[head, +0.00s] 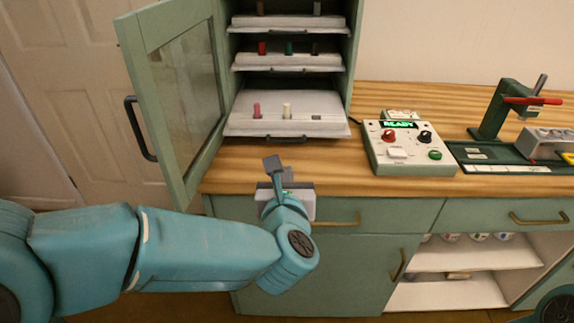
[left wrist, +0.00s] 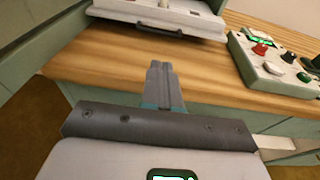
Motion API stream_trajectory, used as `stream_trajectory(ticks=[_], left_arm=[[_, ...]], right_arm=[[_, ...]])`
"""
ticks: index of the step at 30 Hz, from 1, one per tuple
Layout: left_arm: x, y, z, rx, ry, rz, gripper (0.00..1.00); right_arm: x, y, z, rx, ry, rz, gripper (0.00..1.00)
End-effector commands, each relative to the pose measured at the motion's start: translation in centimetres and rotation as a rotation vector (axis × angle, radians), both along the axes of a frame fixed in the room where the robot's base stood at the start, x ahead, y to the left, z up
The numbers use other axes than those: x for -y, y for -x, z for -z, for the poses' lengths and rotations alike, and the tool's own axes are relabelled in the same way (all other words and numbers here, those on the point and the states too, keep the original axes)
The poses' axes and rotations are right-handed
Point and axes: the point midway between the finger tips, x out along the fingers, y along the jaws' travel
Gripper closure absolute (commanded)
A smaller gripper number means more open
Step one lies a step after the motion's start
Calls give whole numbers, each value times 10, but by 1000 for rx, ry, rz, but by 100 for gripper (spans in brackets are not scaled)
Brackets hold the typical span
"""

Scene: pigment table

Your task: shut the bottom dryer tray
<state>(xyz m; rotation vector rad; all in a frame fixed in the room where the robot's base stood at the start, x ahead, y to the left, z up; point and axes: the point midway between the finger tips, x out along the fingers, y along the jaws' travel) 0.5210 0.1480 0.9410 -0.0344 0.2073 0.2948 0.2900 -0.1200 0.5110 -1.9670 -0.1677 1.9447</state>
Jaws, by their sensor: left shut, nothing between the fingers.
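The bottom dryer tray (head: 245,122) is white and sticks out of the green dryer cabinet, further than the trays above it. It holds a pink stick and a cream stick near its left side. Its dark handle (head: 286,138) is at the middle of the front edge. In the left wrist view the tray's front (left wrist: 200,22) shows at the top. My left gripper (head: 273,163) is shut and empty, in front of the tray and a little below it, apart from the handle. Its shut fingers (left wrist: 161,85) point toward the tray in the left wrist view. My right gripper is not seen.
The dryer's glass door (head: 180,95) stands open to the left. A middle tray (head: 290,61) and an upper tray (head: 290,24) sit above. A control box (head: 408,147) reading READY stands right of the dryer, with a green press-like stand (head: 490,120) beyond. The wooden counter (head: 335,175) is clear in front.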

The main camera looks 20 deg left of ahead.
Motion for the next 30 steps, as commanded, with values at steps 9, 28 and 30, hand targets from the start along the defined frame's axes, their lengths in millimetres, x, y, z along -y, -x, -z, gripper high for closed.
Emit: stream_trajectory(ticks=[9, 28, 30], left_arm=[[-15, -47, 9, -3, -3, -1, 100], [-39, -130, 28, -2, -2, 3, 100], [-39, -130, 28, -2, -3, 3, 100]], right_arm=[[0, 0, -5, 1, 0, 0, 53], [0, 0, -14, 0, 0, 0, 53], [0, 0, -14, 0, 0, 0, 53]])
